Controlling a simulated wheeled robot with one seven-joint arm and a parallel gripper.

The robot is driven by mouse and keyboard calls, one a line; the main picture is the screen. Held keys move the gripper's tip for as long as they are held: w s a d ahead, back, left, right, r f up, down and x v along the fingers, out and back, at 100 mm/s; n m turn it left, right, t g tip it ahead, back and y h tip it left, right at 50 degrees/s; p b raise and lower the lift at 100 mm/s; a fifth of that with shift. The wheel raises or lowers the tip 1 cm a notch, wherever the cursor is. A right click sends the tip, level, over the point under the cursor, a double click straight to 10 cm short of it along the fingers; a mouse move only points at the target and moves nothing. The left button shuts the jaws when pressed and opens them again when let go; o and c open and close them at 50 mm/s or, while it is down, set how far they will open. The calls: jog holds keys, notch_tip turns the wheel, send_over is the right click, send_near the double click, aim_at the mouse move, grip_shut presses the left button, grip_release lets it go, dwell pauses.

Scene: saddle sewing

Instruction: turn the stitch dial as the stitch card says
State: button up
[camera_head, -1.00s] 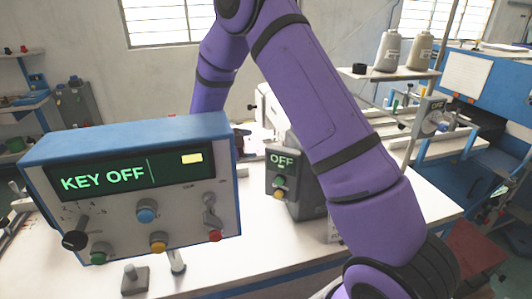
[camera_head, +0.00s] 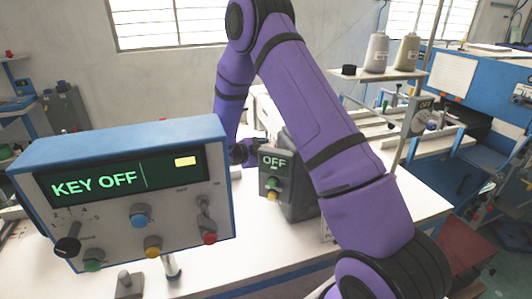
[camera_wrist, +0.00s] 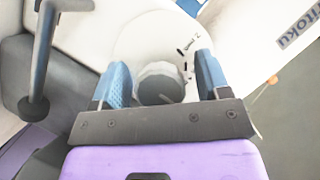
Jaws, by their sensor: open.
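The stitch dial (camera_wrist: 122,42) shows in the wrist view as a pale disc with dark marks and a figure 2 near its right edge. Its round grey knob (camera_wrist: 160,84) sits in the middle. My gripper (camera_wrist: 163,76) is open, with one blue finger on each side of the knob; I cannot tell whether they touch it. In the head view my gripper (camera_head: 240,152) is small, beyond the control box, and the dial cannot be made out. I cannot make out a readable stitch card.
A control box (camera_head: 120,133) reading KEY OFF, with knobs and buttons, stands at the front left. A grey box (camera_head: 290,200) reading OFF stands near my arm. A lever (camera_wrist: 40,65) is left of the dial in the wrist view. The white table (camera_head: 235,245) has bare space in front.

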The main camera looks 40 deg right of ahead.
jog(key=shift+d, duration=0.3)
jog(key=c, duration=0.9)
jog(key=shift+c, duration=0.2)
jog(key=m+t+h, duration=0.1)
jog(key=m, duration=0.1)
jog(key=shift+w+a+m, duration=0.1)
jog(key=shift+m, duration=0.3)
jog(key=shift+r+m+t+h, duration=0.1)
jog(key=shift+m+t+h, duration=0.5)
jog(key=shift+m, duration=1)
jog(key=shift+h, duration=0.3)
